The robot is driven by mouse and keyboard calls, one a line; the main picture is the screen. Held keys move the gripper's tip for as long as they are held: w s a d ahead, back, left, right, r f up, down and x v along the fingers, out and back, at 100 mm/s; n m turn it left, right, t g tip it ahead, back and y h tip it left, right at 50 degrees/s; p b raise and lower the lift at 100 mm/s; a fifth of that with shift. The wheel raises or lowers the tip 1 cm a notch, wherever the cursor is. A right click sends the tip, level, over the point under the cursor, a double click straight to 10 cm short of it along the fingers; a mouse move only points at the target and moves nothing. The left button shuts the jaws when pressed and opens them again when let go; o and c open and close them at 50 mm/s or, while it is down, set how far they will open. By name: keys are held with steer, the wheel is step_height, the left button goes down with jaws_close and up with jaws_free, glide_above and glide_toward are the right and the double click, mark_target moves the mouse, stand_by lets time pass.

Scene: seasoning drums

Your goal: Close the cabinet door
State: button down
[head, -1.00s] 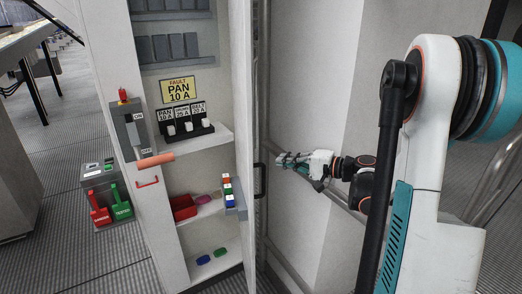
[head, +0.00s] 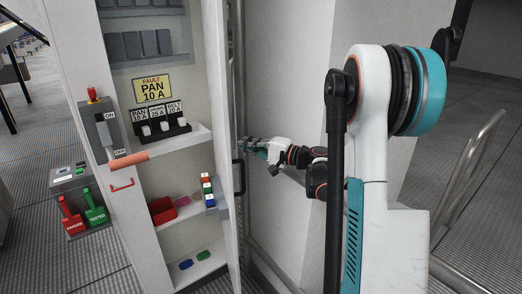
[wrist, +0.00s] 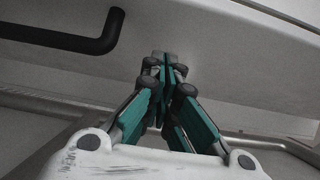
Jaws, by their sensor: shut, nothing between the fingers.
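The cabinet (head: 84,140) stands open at the left of the head view, its shelves showing. Its door (head: 223,120) stands swung out on the right side, seen nearly edge-on. A black handle (head: 239,177) sits on the door's outer face; it also shows at the upper left of the wrist view (wrist: 95,42). My gripper (head: 245,145) is shut and empty, on the outer side of the door, just above and right of the handle. In the wrist view the fingertips (wrist: 168,62) are together, close to the pale door panel; I cannot tell whether they touch it.
A lever switch (head: 103,125) with an orange grip sticks out from the cabinet's left front. Red and green tags (head: 84,210) sit on a grey box at the left. Shelves hold fuses (head: 160,125), a red bin (head: 162,210) and coloured discs. A wall is close behind my gripper.

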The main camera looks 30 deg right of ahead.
steer(key=shift+w+a, duration=0.25)
steer(key=shift+a, duration=0.85)
steer(key=shift+a, duration=0.15)
steer(key=shift+a, duration=0.4)
steer(key=w+a+m+t+h, duration=0.15)
steer(key=w+a, duration=0.25)
steer(key=a, duration=0.4)
steer(key=w+a+m+h, duration=0.1)
steer(key=w+a+h, duration=0.2)
steer(key=a, duration=0.5)
steer(key=w+a, duration=0.5)
steer(key=w, duration=0.4)
steer(key=w+a, duration=0.4)
steer(key=w, duration=0.6)
steer(key=shift+a, duration=0.35)
steer(key=shift+y, duration=0.25)
